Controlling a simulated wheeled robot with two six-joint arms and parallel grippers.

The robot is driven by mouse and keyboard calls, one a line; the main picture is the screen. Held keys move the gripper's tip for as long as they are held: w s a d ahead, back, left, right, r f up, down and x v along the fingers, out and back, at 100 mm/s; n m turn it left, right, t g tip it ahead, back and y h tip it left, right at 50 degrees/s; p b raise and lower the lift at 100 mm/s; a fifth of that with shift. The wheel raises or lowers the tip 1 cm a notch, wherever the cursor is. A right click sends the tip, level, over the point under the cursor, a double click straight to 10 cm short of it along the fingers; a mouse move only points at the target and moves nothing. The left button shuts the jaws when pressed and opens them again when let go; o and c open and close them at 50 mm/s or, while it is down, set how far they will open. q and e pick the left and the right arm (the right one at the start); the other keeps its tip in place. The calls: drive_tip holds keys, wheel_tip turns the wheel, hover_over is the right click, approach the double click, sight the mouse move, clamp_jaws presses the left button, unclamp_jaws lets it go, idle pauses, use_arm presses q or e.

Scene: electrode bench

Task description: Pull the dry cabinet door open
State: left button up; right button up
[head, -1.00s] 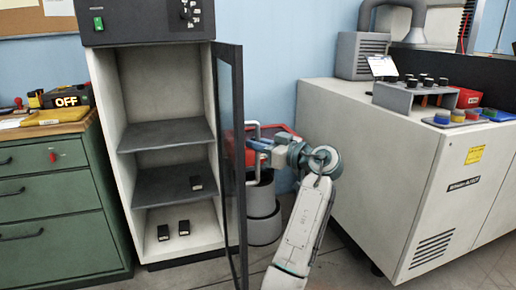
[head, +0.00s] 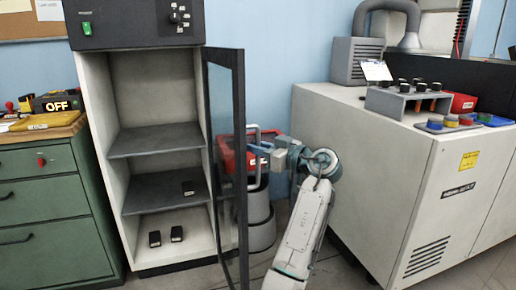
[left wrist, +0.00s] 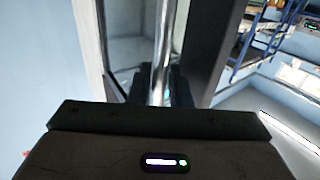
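The dry cabinet (head: 95,120) stands at the left of the head view with its glass door (head: 226,130) swung well open, edge towards me. The door's upright metal handle (head: 257,136) is on the door's right side. My left gripper (head: 262,149) is at the handle, its arm coming up from below. In the left wrist view the shiny handle bar (left wrist: 161,60) runs between the two dark fingers, which close around it; their contact faces are partly hidden behind the gripper body. My right gripper is not in view.
Inside the cabinet, small black items sit on the lower shelf (head: 150,196) and the floor. A red-topped grey bin (head: 262,232) stands behind the door. A green drawer unit (head: 40,215) is at left, a large white machine (head: 385,170) at right.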

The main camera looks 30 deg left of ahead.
use_arm(q)
drive_tip(key=d, duration=1.1)
drive_tip(key=shift+s, duration=0.4)
drive_tip(key=shift+a, duration=0.1)
